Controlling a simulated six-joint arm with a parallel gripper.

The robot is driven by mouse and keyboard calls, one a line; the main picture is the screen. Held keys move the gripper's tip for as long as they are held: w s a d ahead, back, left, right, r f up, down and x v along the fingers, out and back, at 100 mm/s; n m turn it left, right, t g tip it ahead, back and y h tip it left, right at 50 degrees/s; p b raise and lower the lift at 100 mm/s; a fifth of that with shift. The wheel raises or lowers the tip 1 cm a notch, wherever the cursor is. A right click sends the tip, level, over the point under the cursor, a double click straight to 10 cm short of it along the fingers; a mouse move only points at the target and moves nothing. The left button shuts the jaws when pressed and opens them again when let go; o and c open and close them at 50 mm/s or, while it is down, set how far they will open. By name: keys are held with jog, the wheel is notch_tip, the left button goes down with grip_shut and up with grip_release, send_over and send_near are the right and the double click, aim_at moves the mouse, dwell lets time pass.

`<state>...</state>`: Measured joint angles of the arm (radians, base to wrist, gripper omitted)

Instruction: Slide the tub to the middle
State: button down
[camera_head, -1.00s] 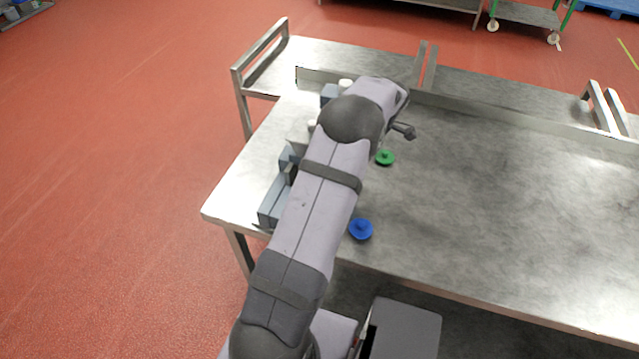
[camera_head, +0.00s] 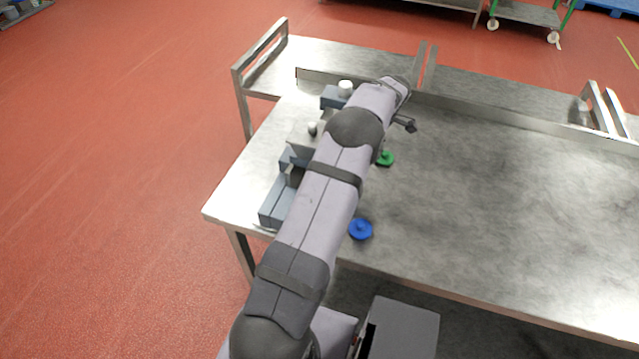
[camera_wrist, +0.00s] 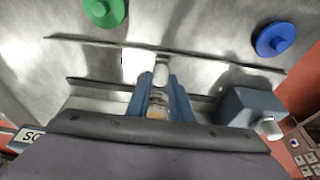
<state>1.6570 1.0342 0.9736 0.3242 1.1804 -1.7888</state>
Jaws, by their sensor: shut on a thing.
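In the wrist view my gripper (camera_wrist: 157,86) has its two blue fingers closed on a small pale upright piece (camera_wrist: 161,72), like a knob or handle. A thin dark-edged metal strip or wall (camera_wrist: 100,44) runs across just beyond the fingers. I cannot tell whether the held piece belongs to the tub, and no tub shows clearly. In the head view my own arm hides the gripper and what it holds.
A green disc (camera_head: 385,158) and a blue disc (camera_head: 360,229) lie on the metal table (camera_head: 480,210). Blue-grey boxes (camera_head: 274,205) stand along the left side; a white cylinder (camera_head: 345,87) is farther back. A raised rail (camera_head: 480,106) runs along the back. The table's right side is clear.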

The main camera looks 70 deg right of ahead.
jog(key=shift+d+p, duration=0.3)
jog(key=shift+d, duration=0.5)
jog(key=shift+d+p, duration=0.35)
jog(key=shift+d, duration=0.4)
jog(key=c, duration=1.4)
grip_release()
jog(key=shift+r, duration=0.1)
jog(key=p+v, duration=0.3)
jog(key=v, duration=0.1)
jog(key=shift+s+r, duration=0.15)
jog(key=shift+r, duration=0.25)
